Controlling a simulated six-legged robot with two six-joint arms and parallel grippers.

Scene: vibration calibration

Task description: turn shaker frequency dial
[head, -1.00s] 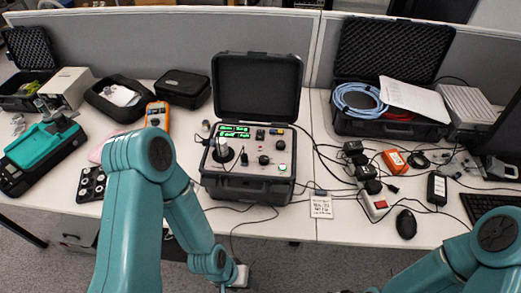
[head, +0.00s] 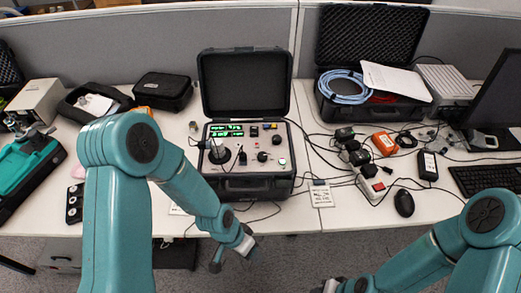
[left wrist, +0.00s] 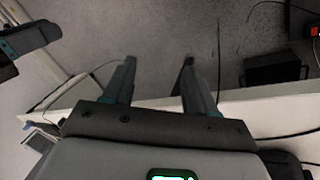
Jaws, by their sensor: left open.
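The shaker unit (head: 247,186) is an open black case on the desk, with its lid raised. Its panel has green displays (head: 225,131), a round black part with an upright rod (head: 219,154) and small knobs, one of them a black knob (head: 262,157). I cannot tell which knob sets frequency. My left gripper (head: 234,254) is open and empty, in front of the desk edge and below the case in the picture. The left wrist view shows its two fingers (left wrist: 158,68) apart with only floor between them. My right gripper (head: 328,287) is partly cut off at the bottom edge.
Cables, black adapters and an orange box (head: 384,144) lie right of the case, with a mouse (head: 404,203) nearer the front. A white label card (head: 321,195) lies at the front edge. An open case with a blue cable (head: 345,88) stands behind.

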